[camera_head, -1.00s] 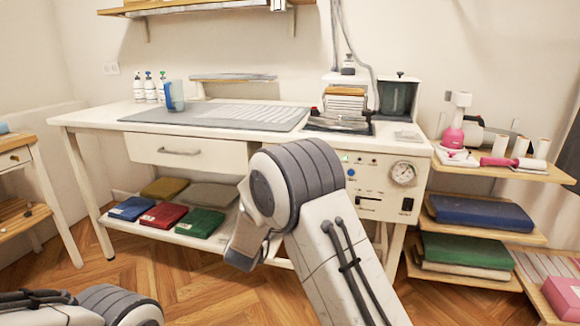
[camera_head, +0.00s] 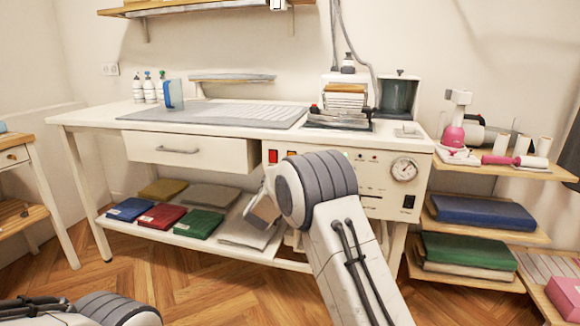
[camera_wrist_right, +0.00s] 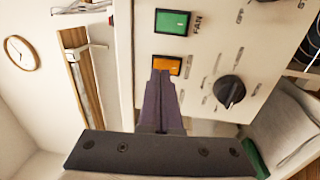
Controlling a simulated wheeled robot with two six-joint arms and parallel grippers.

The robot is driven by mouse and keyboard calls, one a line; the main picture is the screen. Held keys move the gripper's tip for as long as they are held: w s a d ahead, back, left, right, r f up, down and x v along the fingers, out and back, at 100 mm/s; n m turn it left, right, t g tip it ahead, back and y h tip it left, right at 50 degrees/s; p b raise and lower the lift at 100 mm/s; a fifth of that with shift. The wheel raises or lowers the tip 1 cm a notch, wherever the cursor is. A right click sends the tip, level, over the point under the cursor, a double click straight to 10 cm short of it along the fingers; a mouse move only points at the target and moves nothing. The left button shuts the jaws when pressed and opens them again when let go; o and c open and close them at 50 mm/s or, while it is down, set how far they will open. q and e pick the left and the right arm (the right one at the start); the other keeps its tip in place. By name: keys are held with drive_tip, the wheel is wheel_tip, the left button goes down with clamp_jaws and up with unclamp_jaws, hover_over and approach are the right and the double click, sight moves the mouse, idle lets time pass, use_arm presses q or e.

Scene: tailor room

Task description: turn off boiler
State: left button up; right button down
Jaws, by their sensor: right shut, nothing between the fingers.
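The boiler's control panel (camera_head: 385,203) is on the front of the work table's right side, partly hidden behind my right arm. A red switch (camera_head: 272,156) and an orange switch (camera_head: 291,155) show at its left end in the head view. In the right wrist view, an orange switch (camera_wrist_right: 167,64) lies beside a green switch (camera_wrist_right: 172,21) marked FAN, with a black knob (camera_wrist_right: 229,91) at the right. My right gripper (camera_wrist_right: 163,78) is shut and empty, its tips at the orange switch; I cannot tell whether they touch. My left gripper is out of view.
Folded cloths (camera_head: 200,223) lie on the shelf below. A side rack (camera_head: 489,232) stands at the right.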

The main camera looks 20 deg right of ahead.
drive_tip(key=x, duration=0.3)
drive_tip(key=shift+w+b, duration=0.1)
drive_tip(key=shift+b, duration=0.25)
drive_tip(key=p, duration=0.3)
drive_tip(key=r+p, duration=0.1)
drive_tip(key=p, duration=0.2)
drive_tip(key=r+g+p, duration=0.1)
drive_tip(key=p, duration=0.3)
drive_tip(key=shift+w+d+y, duration=0.3)
drive_tip(key=shift+d+y, duration=0.05)
drive_tip(key=shift+y, duration=0.05)
drive_tip(key=p, duration=0.3)
approach(293, 151)
drive_tip(key=a, duration=0.2)
drive_tip(key=d+v, duration=0.1)
drive_tip(key=v, duration=0.5)
drive_tip(key=shift+s, duration=0.65)
